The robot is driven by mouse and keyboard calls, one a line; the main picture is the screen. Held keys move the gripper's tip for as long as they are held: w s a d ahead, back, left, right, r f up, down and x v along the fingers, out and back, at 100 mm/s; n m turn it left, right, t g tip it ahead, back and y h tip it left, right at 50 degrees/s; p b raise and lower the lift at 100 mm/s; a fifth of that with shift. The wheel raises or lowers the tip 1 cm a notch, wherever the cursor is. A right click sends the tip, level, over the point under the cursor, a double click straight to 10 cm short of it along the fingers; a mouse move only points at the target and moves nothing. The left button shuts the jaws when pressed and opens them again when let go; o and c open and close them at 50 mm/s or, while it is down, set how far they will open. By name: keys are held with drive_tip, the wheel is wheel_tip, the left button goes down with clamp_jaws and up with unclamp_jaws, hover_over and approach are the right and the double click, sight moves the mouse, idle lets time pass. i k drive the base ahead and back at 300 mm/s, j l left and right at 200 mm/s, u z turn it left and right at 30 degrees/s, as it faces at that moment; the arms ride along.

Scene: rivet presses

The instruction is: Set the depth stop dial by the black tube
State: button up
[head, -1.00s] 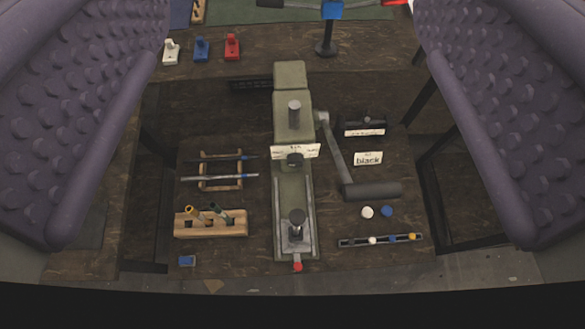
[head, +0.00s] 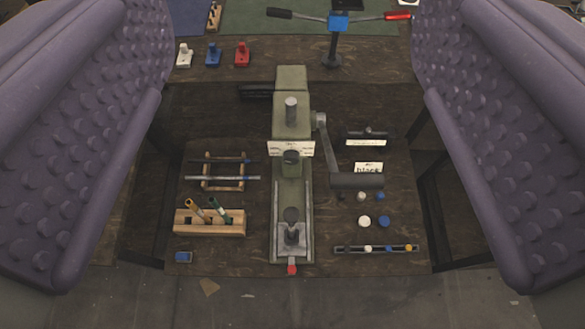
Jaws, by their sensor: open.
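The olive-green press (head: 292,115) stands mid-bench.
A crank lever (head: 350,180) reaches out right of the press. White and blue balls (head: 364,221) and a slotted tray (head: 376,248) lie at right. White, blue and red pieces (head: 242,54) stand behind. Floor shows in front.

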sight(291, 157)
drive_tip(key=k, duration=1.3)
